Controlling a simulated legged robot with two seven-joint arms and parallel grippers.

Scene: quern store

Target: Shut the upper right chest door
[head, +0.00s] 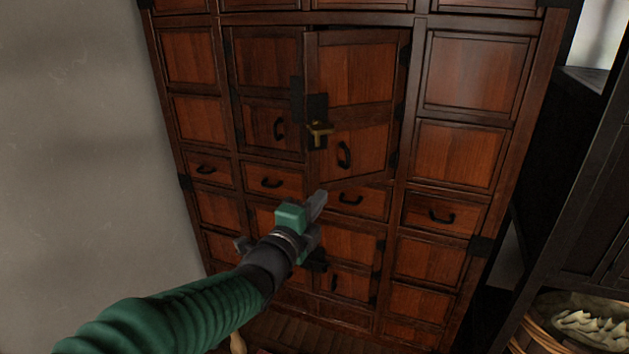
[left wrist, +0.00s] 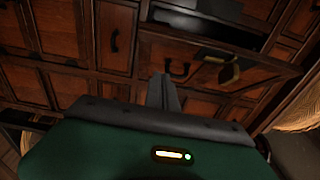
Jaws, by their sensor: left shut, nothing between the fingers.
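The tall brown wooden chest (head: 465,160) fills the middle of the head view. Its upper right door (head: 358,75) stands a little ajar, its free left edge swung out towards me and its hinges on the right. A brass latch (head: 318,130) on a black plate sits at that free edge, with a black handle (head: 344,155) beside it. The upper left door (head: 268,65) looks shut. My left gripper (head: 319,203) is shut and empty, below the latch and apart from the door in the picture. The left wrist view shows its fingers (left wrist: 163,90) near the brass latch (left wrist: 229,72). My right gripper is not in view.
Drawers with black handles (head: 352,199) run below the doors. A dark shelf unit (head: 585,190) stands at the right, with a wicker basket (head: 530,335) of pale things low down. A plain grey wall (head: 75,150) is at the left.

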